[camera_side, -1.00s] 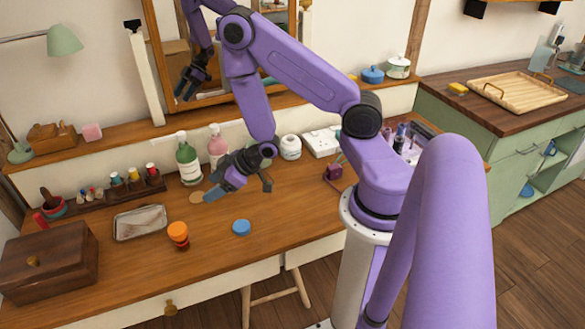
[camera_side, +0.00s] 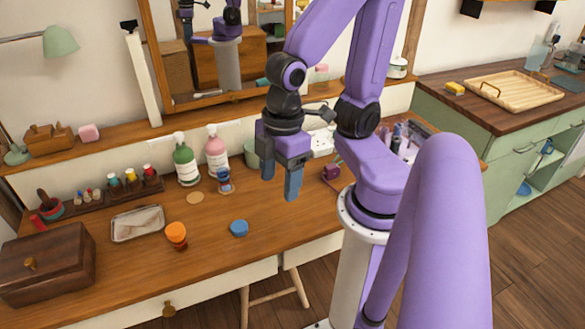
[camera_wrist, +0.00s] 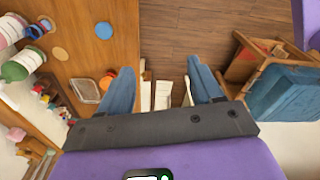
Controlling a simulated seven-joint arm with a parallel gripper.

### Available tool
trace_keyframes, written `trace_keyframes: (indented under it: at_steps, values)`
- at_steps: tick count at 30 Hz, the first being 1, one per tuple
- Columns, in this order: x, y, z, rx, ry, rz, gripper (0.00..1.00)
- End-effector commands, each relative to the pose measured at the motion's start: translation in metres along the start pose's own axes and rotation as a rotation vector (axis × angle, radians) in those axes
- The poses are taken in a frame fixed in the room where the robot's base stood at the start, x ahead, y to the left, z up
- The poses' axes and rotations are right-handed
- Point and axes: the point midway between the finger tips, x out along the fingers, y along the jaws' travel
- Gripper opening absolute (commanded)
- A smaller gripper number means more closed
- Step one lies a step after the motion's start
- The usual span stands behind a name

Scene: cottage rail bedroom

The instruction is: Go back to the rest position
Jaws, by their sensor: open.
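My gripper (camera_side: 280,183) is open and empty, with its two blue-grey fingers pointing down above the right part of the wooden desk (camera_side: 265,215). In the wrist view, my gripper (camera_wrist: 160,88) has its fingers spread wide with nothing between them. The arm is folded back close to its column. A blue disc (camera_side: 239,228) lies on the desk below and left of the gripper.
Green (camera_side: 186,160) and pink (camera_side: 216,152) pump bottles stand at the desk's back, with a small blue-topped jar (camera_side: 224,181) before them. A metal tray (camera_side: 138,223) and wooden box (camera_side: 47,262) are at left. The desk's front middle is clear.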

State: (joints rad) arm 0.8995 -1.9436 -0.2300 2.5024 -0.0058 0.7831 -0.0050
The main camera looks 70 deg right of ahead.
Motion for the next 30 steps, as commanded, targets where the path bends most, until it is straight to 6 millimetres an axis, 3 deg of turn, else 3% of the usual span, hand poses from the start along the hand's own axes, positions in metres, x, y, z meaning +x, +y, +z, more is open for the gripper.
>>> trace_keyframes:
  at_steps: [7,30]
  values:
    - [-0.015,-0.011,0.021,-0.047,-0.055,-0.009,0.65]
    - [-0.014,-0.011,0.020,-0.045,-0.056,-0.009,0.65]
